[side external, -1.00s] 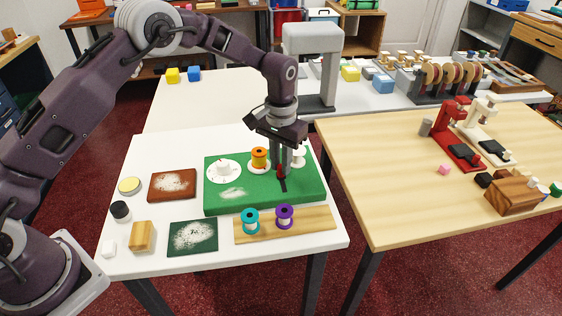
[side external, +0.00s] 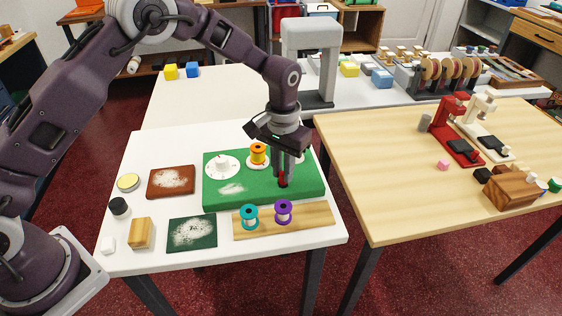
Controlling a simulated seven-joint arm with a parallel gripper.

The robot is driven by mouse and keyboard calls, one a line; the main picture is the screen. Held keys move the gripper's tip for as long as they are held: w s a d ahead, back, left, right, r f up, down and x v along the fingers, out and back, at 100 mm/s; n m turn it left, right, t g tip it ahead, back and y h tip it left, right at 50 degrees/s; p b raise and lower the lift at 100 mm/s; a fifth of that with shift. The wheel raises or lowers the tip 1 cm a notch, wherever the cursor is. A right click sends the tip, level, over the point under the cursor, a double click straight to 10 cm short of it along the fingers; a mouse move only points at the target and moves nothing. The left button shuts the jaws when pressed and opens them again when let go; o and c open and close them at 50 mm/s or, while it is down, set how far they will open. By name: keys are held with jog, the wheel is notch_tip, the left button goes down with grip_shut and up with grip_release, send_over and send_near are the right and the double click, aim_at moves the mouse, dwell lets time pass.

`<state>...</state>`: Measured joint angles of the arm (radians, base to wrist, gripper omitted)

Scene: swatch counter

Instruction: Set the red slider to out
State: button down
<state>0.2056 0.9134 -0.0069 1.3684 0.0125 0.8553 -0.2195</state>
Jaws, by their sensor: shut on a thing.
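A green board (side external: 262,198) lies on the white table and bears a white dial (side external: 222,166), an orange spool (side external: 258,154) and the red slider (side external: 283,181). My gripper (side external: 284,178) points down over the right part of the board. It is shut on the red slider, which shows only as a small red patch between and below the fingers. The slider's slot is mostly hidden by the fingers, and no mark for "out" is readable.
A teal spool (side external: 249,216) and a purple spool (side external: 284,211) stand on a wooden strip (side external: 320,217) in front of the board. A brown panel (side external: 171,182) and a dark green panel (side external: 192,233) lie left. A grey stand (side external: 318,45) rises behind.

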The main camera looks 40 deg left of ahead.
jog(key=c, duration=1.3)
grip_release()
jog(key=shift+s+d, duration=0.2)
jog(key=shift+d, duration=0.05)
jog(key=shift+r, duration=0.1)
notch_tip(320, 180, up, 7)
jog(key=shift+f, duration=0.1)
